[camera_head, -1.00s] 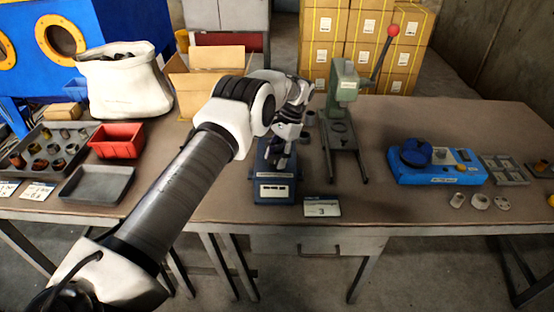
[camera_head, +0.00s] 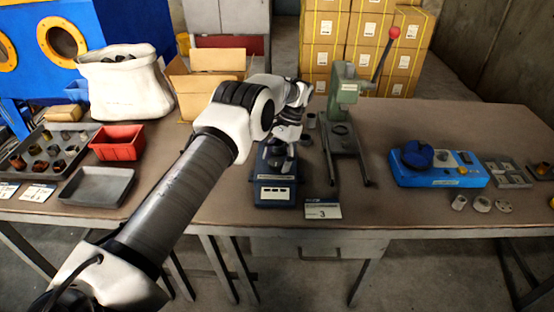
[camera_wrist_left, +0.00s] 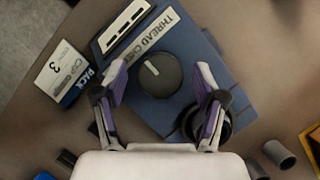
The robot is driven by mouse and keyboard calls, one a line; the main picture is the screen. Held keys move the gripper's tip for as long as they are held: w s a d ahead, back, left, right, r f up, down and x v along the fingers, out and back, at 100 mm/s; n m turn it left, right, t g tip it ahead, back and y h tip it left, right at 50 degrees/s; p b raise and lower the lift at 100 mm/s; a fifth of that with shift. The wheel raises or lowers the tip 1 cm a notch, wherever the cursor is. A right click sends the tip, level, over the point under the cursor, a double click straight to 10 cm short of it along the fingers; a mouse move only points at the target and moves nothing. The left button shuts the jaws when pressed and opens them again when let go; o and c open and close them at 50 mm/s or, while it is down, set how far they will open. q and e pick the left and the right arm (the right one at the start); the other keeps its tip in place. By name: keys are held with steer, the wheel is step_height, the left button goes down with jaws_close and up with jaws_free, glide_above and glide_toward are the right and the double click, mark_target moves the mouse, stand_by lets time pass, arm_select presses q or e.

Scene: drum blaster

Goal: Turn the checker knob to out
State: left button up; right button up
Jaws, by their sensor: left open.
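The thread checker is a blue box (camera_head: 274,191) on the table's front middle in the head view. In the left wrist view its blue top (camera_wrist_left: 190,58) carries a label starting "THREAD CHE" and a round dark knob (camera_wrist_left: 160,75). A short white mark on the knob lies toward its upper left. My left gripper (camera_wrist_left: 160,84) is open, with one finger on each side of the knob and visible gaps to it. In the head view the left gripper (camera_head: 284,142) is over the checker, partly hiding its top. My right gripper is not in view.
A white card (camera_head: 322,211) with a 3 lies right of the checker. A green press (camera_head: 341,128) with a red-knobbed lever stands behind right. A blue device (camera_head: 438,170) sits farther right. A red bin (camera_head: 118,143) and grey tray (camera_head: 97,186) are left.

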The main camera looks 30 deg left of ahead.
mark_target(277, 161)
arm_select(q)
steer(key=shift+r, duration=0.1)
step_height(277, 161, up, 10)
steer(key=shift+s+f, duration=0.1)
steer(key=shift+f, duration=0.1)
stand_by(0.5)
